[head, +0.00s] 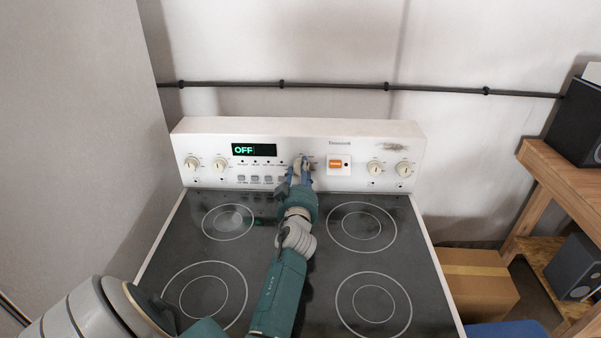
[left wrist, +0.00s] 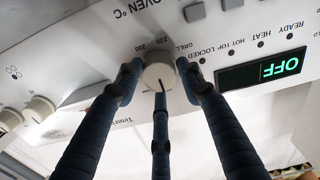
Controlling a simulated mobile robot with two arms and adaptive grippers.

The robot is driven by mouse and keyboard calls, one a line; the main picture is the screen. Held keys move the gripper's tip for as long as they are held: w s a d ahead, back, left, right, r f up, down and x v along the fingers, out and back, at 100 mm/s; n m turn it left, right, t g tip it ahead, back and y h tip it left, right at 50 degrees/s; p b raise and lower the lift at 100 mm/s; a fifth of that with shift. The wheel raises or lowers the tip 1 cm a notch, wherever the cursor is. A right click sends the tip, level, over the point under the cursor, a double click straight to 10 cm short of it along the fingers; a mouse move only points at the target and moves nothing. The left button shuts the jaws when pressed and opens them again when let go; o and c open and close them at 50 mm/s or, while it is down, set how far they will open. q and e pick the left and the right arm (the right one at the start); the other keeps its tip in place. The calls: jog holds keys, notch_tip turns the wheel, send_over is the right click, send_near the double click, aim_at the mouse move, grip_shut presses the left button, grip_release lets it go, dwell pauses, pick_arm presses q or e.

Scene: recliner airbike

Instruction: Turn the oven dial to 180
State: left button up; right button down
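The oven dial (head: 298,163) is a round cream knob near the middle of the stove's back panel. In the left wrist view the dial (left wrist: 159,72) has a dark pointer line toward the picture's bottom; numbers 200 and 220 show beside it. My left gripper (head: 300,172) reaches it from the front. In the wrist view the left gripper's (left wrist: 160,76) two outer dark fingers flank the dial, their tips appearing against its sides. The third finger lies just below it. The oven display (head: 254,150) reads OFF. My right gripper is not in view.
Other knobs (head: 191,163) sit on both sides of the panel, with an orange switch (head: 335,164) right of the dial. My left arm extends over the black cooktop (head: 340,280), which is clear of objects. A wooden bench (head: 570,180) and cardboard box (head: 475,283) stand right.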

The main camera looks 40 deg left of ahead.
pick_arm(q)
jog(key=shift+r, duration=0.1)
jog(key=c, duration=0.5)
jog(key=shift+m, duration=0.3)
jog(key=shift+w+d+m+p, duration=0.15)
jog(key=shift+m+p, duration=0.1)
jog(key=shift+m, duration=5.55)
jog(key=shift+w+d+m+p, duration=0.1)
jog(key=shift+m+p, duration=0.1)
jog(key=shift+m, duration=5.6)
